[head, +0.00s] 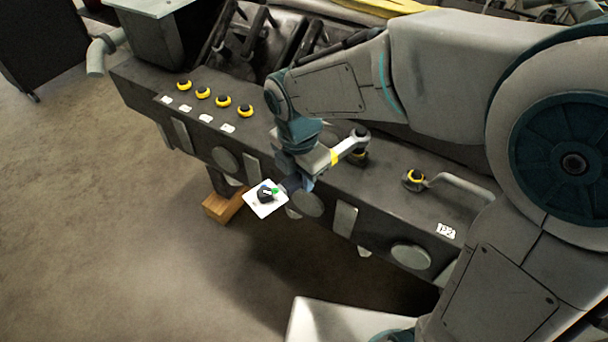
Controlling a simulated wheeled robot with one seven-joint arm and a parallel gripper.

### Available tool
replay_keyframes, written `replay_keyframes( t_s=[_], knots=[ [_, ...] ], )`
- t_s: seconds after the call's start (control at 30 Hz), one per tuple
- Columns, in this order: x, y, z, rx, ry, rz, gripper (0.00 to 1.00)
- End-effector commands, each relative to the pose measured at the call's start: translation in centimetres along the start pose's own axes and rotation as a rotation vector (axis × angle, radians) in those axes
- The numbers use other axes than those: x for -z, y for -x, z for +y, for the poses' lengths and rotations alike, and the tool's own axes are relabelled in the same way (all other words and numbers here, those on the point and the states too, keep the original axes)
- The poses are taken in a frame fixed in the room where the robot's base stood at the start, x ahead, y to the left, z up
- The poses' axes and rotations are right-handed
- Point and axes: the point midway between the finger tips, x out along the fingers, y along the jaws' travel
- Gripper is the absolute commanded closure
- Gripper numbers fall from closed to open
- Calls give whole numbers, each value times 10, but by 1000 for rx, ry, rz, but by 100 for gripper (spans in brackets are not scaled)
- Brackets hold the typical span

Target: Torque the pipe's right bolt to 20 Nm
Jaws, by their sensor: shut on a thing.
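My gripper (306,178) is shut on a torque wrench (345,148), with a yellow band near its head. The wrench's other end carries a white square plate with a black dial and a green spot (267,196); its reading is too small to tell. The wrench head is over a yellow-ringed bolt (359,157) on the dark engine block (385,205); I cannot tell whether it is fully seated. A grey bent pipe (462,184) lies to the right, beside another yellow-ringed bolt (414,180). My arm hides the pipe's far end and anything there.
Several yellow-ringed bolts (203,92) with white labels line the block's left part. A label reading P2 (446,231) is on its right part. The floor (100,220) at left is clear. A white surface (340,322) is below.

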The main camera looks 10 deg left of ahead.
Motion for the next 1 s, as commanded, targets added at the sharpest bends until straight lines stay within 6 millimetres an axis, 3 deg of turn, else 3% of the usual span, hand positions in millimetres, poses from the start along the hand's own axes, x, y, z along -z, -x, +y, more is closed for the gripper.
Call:
replay_keyframes(
  t_s=[1.0],
  knots=[
    [-2, 2, 16, -5, -69, -3, 100]
  ],
)
